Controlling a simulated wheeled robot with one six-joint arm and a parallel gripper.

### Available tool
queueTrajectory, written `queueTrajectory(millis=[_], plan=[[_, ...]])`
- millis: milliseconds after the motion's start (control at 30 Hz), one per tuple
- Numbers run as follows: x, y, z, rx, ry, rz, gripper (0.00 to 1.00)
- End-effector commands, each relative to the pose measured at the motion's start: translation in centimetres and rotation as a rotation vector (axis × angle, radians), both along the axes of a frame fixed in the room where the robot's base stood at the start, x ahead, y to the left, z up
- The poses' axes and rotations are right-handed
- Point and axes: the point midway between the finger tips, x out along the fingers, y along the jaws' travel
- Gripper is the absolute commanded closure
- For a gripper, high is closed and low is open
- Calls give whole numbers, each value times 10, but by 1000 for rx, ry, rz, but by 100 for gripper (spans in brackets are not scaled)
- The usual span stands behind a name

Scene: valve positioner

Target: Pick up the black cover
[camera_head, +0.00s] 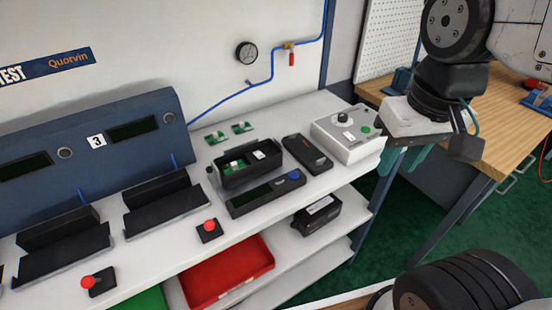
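Two flat black pieces lie on the white bench near an open black housing (248,167) with green boards inside. One, a long piece with a dark window and a blue round spot (265,193), lies in front of the housing. I cannot tell for sure which is the black cover. My gripper (403,161) hangs at the right, beyond the bench's right end, pointing down. Its teal fingers look apart with nothing between them, though they are partly hidden by the wrist. It is clear of both black pieces.
A white box with a knob (348,134) stands at the bench's right end, between the black pieces and my gripper. Two green boards (229,132) lie behind the housing. A red button (209,228) is in front. A black unit (317,214) sits on the lower shelf.

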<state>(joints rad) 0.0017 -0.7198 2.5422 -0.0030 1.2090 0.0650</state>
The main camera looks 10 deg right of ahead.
Motion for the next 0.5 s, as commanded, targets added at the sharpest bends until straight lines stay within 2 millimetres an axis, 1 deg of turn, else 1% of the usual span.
queueTrajectory(millis=[67,167,200,267,300,367,400,500], plan=[[19,-1,-2,9,16,-89,69],[51,0,-7,24,35,-253,69],[67,0,-11,30,41,-328,69],[90,1,-19,39,52,-446,69],[106,2,-25,44,58,-524,69],[129,3,-36,50,68,-639,69],[143,4,-44,54,73,-714,69],[175,6,-66,60,84,-884,69]])
